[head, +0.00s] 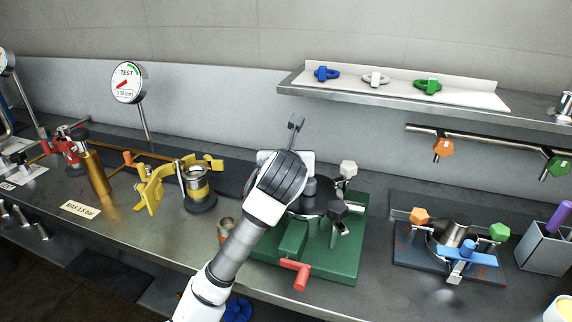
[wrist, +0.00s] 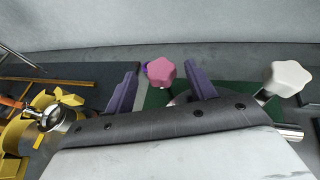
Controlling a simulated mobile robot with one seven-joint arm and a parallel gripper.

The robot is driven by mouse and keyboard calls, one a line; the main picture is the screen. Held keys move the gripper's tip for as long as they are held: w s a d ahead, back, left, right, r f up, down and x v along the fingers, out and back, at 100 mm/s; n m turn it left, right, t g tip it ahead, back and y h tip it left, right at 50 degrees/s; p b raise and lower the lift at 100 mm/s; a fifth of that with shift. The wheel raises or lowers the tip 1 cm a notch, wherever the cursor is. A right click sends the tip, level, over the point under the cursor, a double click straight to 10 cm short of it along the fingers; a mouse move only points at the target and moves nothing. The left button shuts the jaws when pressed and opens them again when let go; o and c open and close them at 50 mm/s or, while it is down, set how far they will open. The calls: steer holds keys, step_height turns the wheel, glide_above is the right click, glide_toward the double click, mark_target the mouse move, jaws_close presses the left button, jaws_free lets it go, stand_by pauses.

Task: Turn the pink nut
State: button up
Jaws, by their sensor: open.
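The pink nut (wrist: 160,72), a star-shaped knob, shows in the wrist view between the two purple fingers of my gripper (wrist: 161,73). The fingers stand apart, with a visible gap on each side of the nut. I cannot tell from this view how far the nut is beyond the fingertips. In the head view my wrist and hand cover the middle of the green-based fixture (head: 345,262), and the pink nut is hidden there. A white knob (wrist: 286,77) is to the right of my gripper; it also shows in the head view (head: 348,168).
A black knob (head: 338,210) and a red handle (head: 296,272) are on the green-based fixture. A yellow clamp (head: 150,188) stands to the left. A second fixture with a blue handle (head: 460,252) is to the right. A shelf (head: 450,105) overhangs behind.

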steer(key=b+v, duration=0.1)
steer(key=v, duration=0.9)
steer(key=shift+s+r, duration=0.1)
steer(key=shift+r, duration=0.05)
